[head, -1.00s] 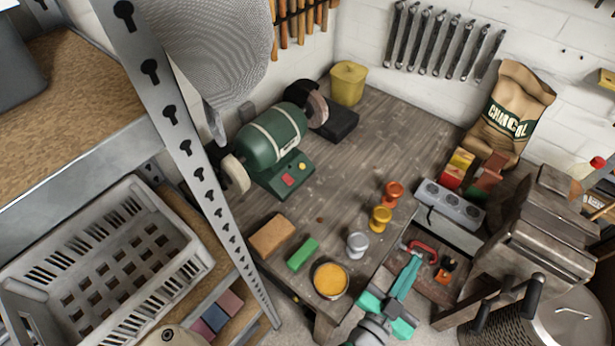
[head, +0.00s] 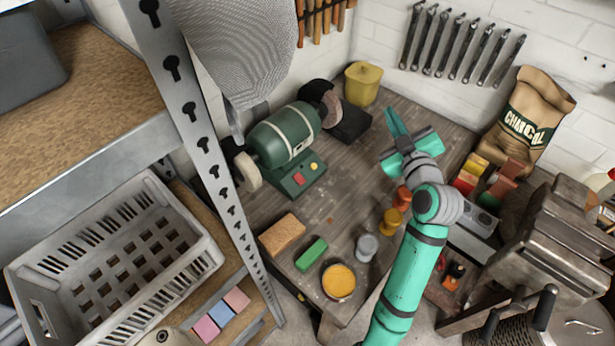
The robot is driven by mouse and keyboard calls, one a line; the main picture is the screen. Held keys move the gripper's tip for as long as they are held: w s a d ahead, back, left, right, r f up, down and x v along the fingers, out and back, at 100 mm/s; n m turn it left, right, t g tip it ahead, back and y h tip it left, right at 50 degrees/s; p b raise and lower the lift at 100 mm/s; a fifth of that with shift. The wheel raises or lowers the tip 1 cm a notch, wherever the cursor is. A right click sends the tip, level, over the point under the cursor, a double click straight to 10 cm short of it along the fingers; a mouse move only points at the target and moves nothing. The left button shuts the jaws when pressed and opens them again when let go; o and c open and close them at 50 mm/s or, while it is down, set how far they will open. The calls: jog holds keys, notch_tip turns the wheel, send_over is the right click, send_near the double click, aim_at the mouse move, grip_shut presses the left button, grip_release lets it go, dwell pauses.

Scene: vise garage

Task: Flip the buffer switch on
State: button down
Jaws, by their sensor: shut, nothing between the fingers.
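The buffer (head: 284,140) is a green bench machine with a wheel at each end, on the workbench left of centre. Its base carries a red switch (head: 299,180) and a yellow button (head: 314,167) on the front face. My gripper (head: 390,122) is over the bench to the right of the buffer, apart from it. Its fingers are shut and empty, pointing toward the back of the bench. My teal arm reaches up from the bottom of the picture and hides part of the bench's right side.
A metal shelf post (head: 205,150) stands left of the buffer. A yellow bin (head: 362,83) is behind. Bench between buffer and gripper is clear.

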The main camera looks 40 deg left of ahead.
jog(key=s+a+r+n+g+y, duration=0.1)
jog(key=s+a+r+n+g, duration=0.25)
jog(key=a+n, duration=0.3)
jog(key=n+g+h, duration=0.4)
jog(key=n+g, duration=0.3)
jog(key=n, duration=0.2)
send_over(303, 182)
jog(key=w+d, duration=0.3)
jog(key=d, duration=0.1)
notch_tip(303, 182, down, 4)
jog(key=r, duration=0.1)
jog(key=s+d+f+n+g+h, duration=0.1)
jog(key=s+d+f+n+h, duration=0.2)
jog(key=h, duration=0.1)
jog(key=shift+s+d+f, duration=0.25)
jog(key=shift+s+d, duration=0.05)
jog(key=shift+d, duration=0.05)
jog(key=shift+f+g, duration=0.1)
jog(key=shift+g, duration=0.15)
jog(key=x, duration=1.4)
